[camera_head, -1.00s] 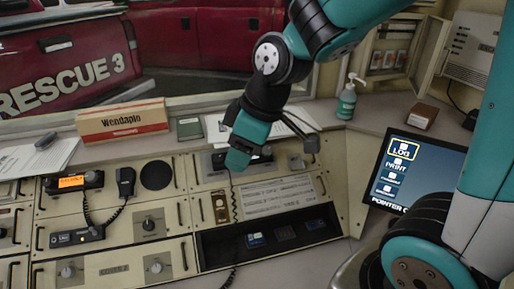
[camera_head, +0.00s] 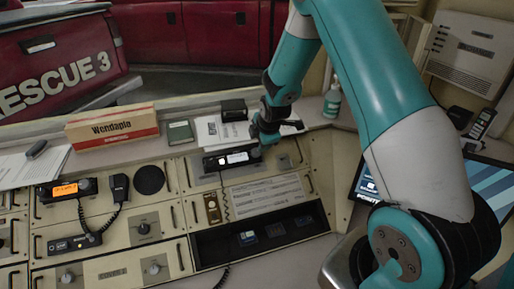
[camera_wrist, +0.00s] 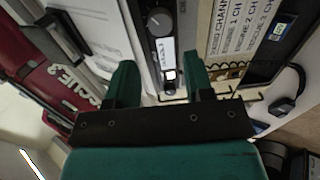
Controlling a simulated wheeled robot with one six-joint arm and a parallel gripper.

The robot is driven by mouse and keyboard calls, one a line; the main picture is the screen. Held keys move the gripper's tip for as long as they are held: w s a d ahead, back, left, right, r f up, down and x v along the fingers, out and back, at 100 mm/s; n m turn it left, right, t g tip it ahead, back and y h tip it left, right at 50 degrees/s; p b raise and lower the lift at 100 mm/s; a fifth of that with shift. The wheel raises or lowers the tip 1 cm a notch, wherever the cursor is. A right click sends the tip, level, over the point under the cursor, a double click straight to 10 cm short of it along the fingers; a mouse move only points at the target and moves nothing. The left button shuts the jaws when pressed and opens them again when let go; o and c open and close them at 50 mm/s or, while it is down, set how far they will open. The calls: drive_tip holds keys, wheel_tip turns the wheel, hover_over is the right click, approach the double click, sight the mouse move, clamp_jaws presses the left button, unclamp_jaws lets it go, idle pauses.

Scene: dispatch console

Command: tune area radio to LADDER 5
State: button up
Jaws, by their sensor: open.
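A black radio (camera_head: 232,160) with a lit white display sits in the back row of the console. It also shows in the wrist view (camera_wrist: 168,50), with a round dark knob (camera_wrist: 159,20) and a display too small to read. My gripper (camera_head: 262,140) is over this radio's right end; in the wrist view my gripper (camera_wrist: 160,78) has its two teal fingers apart, with part of the radio seen between them and nothing held. A second radio (camera_head: 70,190) with an orange display is at the left. I cannot tell which is the area radio. A channel list card (camera_head: 267,195) lies on the panel, also in the wrist view (camera_wrist: 225,35).
A handset (camera_head: 119,188) on a coiled cord and a round speaker (camera_head: 150,180) are left of the radio. A Wendaplo box (camera_head: 112,127), papers and a hand sanitizer bottle (camera_head: 332,102) stand on the ledge behind. My arm partly hides the screen (camera_head: 368,183) at the right.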

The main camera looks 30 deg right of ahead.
sight(256, 151)
drive_tip(key=p+x, duration=0.2)
drive_tip(key=x, duration=0.7)
drive_tip(key=shift+a, duration=0.1)
drive_tip(key=c, duration=0.7)
